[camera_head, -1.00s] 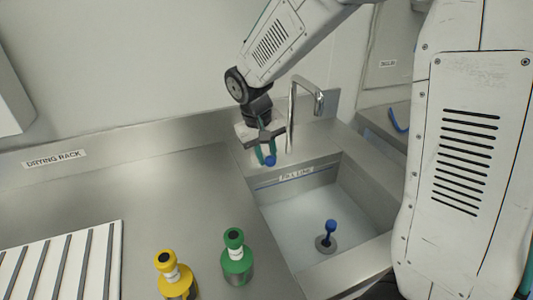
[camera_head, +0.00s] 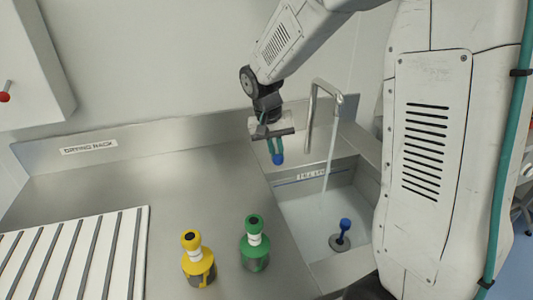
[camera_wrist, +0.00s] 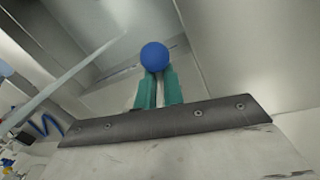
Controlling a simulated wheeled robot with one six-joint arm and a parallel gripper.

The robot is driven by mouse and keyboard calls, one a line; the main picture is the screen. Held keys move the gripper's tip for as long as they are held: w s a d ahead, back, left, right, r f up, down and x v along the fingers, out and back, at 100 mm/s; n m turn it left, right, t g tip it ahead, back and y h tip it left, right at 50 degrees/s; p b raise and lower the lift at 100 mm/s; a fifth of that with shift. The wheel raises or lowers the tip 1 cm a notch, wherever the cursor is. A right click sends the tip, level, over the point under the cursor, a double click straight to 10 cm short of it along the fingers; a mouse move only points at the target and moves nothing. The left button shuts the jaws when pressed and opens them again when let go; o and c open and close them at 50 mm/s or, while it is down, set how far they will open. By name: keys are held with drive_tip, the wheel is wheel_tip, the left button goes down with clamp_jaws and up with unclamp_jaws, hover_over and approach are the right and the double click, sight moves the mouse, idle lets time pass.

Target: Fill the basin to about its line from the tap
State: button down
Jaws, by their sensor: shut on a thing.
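The basin (camera_head: 292,202) is a steel sink on the right of the counter, with a blue line and a "FILL LINE" label (camera_head: 312,175) on its back wall. A plug with a blue knob (camera_head: 345,224) stands upright on its floor. The curved tap (camera_head: 310,112) runs a stream of water (camera_head: 328,165) into the basin. I cannot tell the water level. My gripper (camera_head: 275,150) has its teal fingers shut on a blue ball knob (camera_head: 278,159), left of the tap. The knob also shows at the fingertips in the wrist view (camera_wrist: 154,55); what it joins is hidden.
A yellow-topped bottle (camera_head: 198,262) and a green-topped bottle (camera_head: 254,245) stand on the counter left of the basin. A white slatted drying rack (camera_head: 70,250) lies at the lower left. The counter between rack and back wall is clear. My arm hides the basin's right side.

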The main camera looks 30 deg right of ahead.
drive_tip(key=shift+a+f+m+g, duration=0.25)
drive_tip(key=shift+a+m+g, duration=0.15)
drive_tip(key=shift+a+m, duration=0.55)
drive_tip(key=shift+d, duration=0.15)
drive_tip(key=c, duration=1.5)
unclamp_jaws()
drive_tip(key=v, duration=0.8)
